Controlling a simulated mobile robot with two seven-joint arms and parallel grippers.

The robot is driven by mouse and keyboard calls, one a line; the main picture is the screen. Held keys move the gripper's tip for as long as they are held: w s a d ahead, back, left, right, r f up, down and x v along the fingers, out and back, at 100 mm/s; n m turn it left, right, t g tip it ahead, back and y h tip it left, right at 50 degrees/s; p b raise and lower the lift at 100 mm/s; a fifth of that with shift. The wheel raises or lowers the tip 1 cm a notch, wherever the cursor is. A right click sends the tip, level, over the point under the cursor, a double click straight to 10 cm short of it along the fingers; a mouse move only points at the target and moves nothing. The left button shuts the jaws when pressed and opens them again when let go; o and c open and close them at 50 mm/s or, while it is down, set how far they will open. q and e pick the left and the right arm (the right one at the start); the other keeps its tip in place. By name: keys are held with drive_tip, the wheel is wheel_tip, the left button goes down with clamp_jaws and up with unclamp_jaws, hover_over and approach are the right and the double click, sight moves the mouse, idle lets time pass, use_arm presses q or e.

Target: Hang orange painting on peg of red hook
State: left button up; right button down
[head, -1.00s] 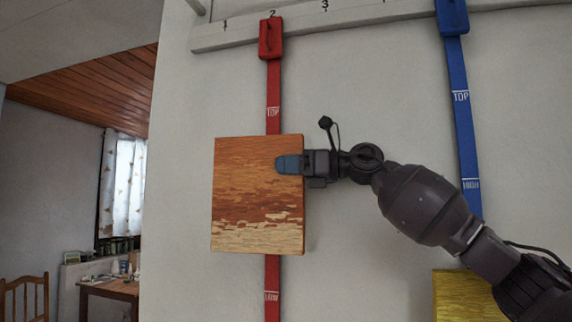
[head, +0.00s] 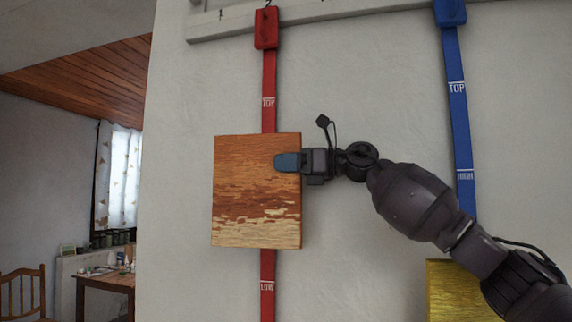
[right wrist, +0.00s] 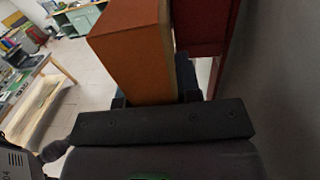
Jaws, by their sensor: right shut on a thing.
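The orange painting (head: 245,205) is a thick panel in orange and brown with a pale band along its bottom. It is upright in front of the red strap (head: 268,85), between the strap's TOP and LOW marks. The red hook (head: 266,28) is at the strap's top, on a white rail. My right gripper (head: 288,162) is shut on the painting's right edge. The right wrist view shows the painting (right wrist: 135,50) edge-on in the jaws (right wrist: 150,98), close to the wall side. The painting hides the strap's middle, so I cannot see any peg there. My left gripper is not in view.
A blue strap (head: 456,110) hangs to the right, and a yellow painting (head: 452,290) is below it, partly behind my right arm. The white rail (head: 350,14) runs along the top. A table and chair stand far left.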

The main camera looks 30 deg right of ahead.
drive_tip(key=shift+f, duration=0.1)
idle(0.7)
drive_tip(key=c, duration=0.7)
unclamp_jaws()
drive_tip(key=shift+c, duration=0.2)
drive_tip(key=b+v, duration=0.3)
drive_tip(key=v, duration=0.8)
drive_tip(key=shift+b, duration=0.35)
drive_tip(key=shift+a, duration=0.1)
